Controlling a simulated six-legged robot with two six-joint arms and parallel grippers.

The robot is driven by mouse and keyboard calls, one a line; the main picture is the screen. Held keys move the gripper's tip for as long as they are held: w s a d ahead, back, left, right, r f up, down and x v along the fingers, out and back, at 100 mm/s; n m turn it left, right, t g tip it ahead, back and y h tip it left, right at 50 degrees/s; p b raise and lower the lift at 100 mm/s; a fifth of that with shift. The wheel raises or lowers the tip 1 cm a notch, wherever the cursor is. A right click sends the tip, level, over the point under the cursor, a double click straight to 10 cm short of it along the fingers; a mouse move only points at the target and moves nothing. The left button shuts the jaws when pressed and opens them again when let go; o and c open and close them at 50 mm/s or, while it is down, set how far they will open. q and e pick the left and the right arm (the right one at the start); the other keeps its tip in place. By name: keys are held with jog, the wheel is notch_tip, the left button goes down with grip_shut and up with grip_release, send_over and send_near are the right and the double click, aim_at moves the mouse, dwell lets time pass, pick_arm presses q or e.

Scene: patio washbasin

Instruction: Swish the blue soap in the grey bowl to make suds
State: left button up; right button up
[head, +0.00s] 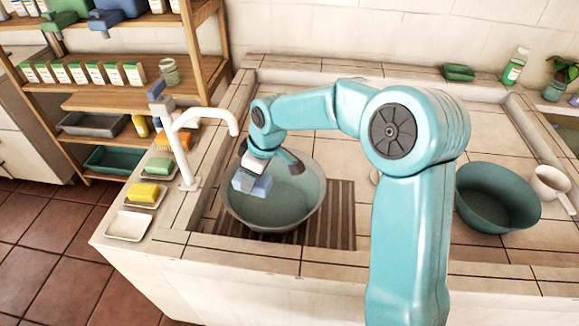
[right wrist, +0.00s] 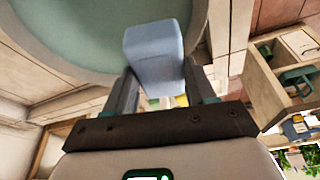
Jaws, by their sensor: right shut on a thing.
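The grey bowl (head: 312,212) stands on a slatted drain grate in the washbasin, with greenish water inside. Its rim also shows in the right wrist view (right wrist: 100,76). The blue soap (head: 262,188) is a pale blue block at the left part of the bowl, within its rim in the head view. My right gripper (head: 254,172) is shut on the soap, which sticks out between its fingers in the right wrist view (right wrist: 155,45). I cannot tell whether the soap touches the water. No suds show. My left gripper is not in view.
A white tap (head: 192,112) rises left of the bowl, its spout near my right arm. Yellow soap (head: 143,192), green soap (head: 159,166) and an empty white dish (head: 129,225) line the left ledge. A teal basin (head: 485,205) and white mug (head: 548,182) stand right.

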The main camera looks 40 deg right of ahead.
jog(key=s+d+n, duration=0.2)
jog(key=s+d, duration=0.2)
jog(key=d, duration=0.5)
jog(key=shift+y, duration=0.3)
jog(key=f+b, duration=0.3)
jog(key=f, duration=0.1)
jog(key=f+b, duration=0.6)
jog(key=f, duration=0.1)
jog(key=shift+w+f, duration=0.3)
jog(key=shift+f, duration=0.05)
jog(key=shift+w+d, duration=0.1)
